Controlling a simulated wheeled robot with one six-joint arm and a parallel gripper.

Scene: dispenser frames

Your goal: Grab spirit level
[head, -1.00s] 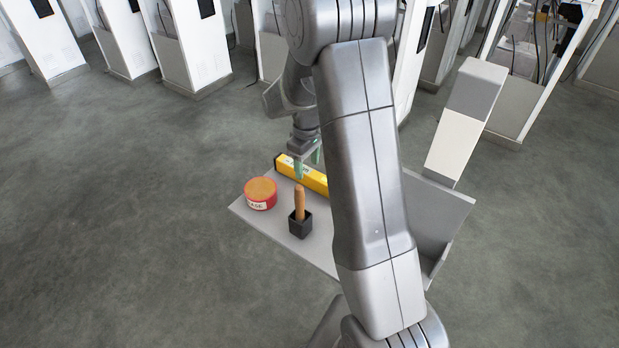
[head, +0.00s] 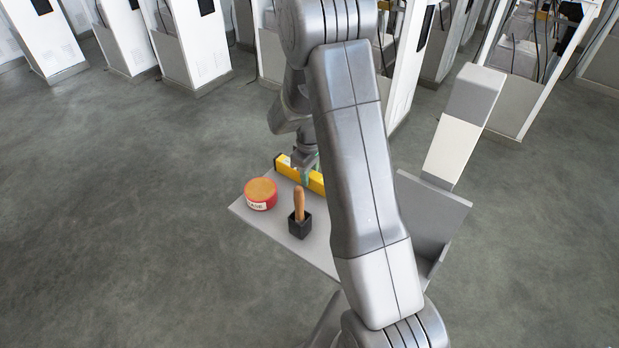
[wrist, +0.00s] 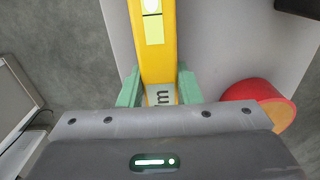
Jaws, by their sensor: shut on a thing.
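The spirit level (head: 286,167) is a long yellow bar lying on the grey tray, partly hidden behind my gripper and my arm in the head view. In the wrist view the level (wrist: 153,60) runs up the middle, with a pale vial window and a printed label. My gripper (head: 306,173) is down at the level. In the wrist view its green fingers (wrist: 160,88) sit one on each side of the bar, shut on it. The level appears to rest on the tray.
A red round tin with an orange top (head: 260,193) stands left of the level. A black square holder with a wooden handle (head: 300,222) stands in front of it. The grey tray (head: 252,213) has open floor to its left.

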